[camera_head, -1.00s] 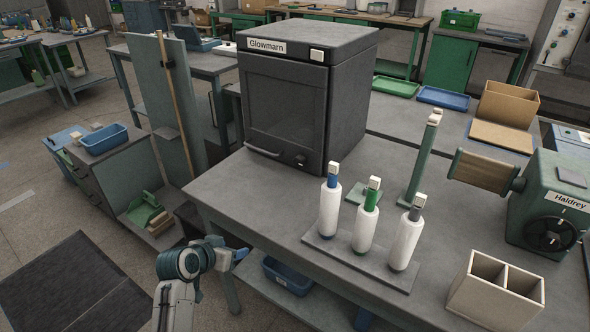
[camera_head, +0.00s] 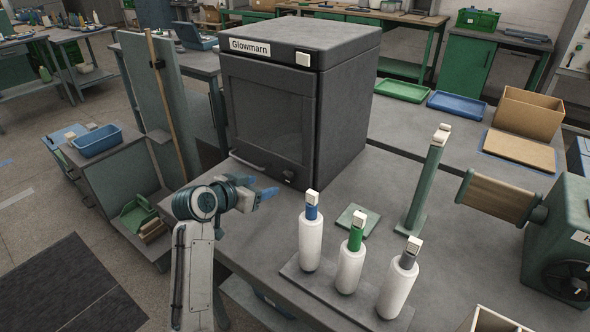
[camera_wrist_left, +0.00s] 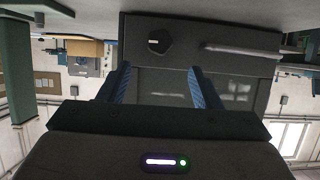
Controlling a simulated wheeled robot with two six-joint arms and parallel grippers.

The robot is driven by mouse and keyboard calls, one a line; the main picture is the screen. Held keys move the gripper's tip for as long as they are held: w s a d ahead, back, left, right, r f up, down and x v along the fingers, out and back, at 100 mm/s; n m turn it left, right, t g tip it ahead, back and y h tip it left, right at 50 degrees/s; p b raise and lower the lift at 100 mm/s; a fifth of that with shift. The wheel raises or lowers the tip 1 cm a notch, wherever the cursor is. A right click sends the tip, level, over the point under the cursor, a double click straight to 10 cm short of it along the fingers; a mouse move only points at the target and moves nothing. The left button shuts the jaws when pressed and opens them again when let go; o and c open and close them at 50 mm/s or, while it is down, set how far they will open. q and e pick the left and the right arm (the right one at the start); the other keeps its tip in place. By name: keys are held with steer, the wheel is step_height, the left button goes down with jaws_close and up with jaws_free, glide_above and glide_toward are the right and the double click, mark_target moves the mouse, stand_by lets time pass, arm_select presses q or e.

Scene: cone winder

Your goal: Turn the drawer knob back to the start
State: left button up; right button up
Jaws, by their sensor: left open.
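The dark cabinet labelled Glowmarn (camera_head: 273,105) stands on the grey table, its front facing my left arm. Its dark knob (camera_head: 288,175) sits low on the front, right of a bar handle (camera_head: 247,163). My left gripper (camera_head: 267,190) is open and empty in front of the knob, a little left of and below it in the head view. In the left wrist view, which looks upside down, the knob (camera_wrist_left: 158,40) with a white mark lies beyond and between the two blue fingers (camera_wrist_left: 158,70), apart from them. My right gripper is out of view.
Three white cones on a grey base (camera_head: 340,300) stand close to the right of my left gripper. A green post (camera_head: 422,190) and a winder (camera_head: 560,230) are farther right. The table between cabinet and cones is mostly clear, with a small green plate (camera_head: 350,217).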

mark_target(285, 177)
arm_select(q)
steer(key=x, duration=1)
steer(key=shift+w+d+r+p, duration=0.2)
steer(key=shift+w+d+p, duration=0.05)
steer(key=shift+w+p, duration=0.1)
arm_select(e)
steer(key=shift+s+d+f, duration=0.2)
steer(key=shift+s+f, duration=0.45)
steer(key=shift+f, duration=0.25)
arm_select(q)
steer(key=shift+c, duration=0.5)
steer(key=c, duration=0.9)
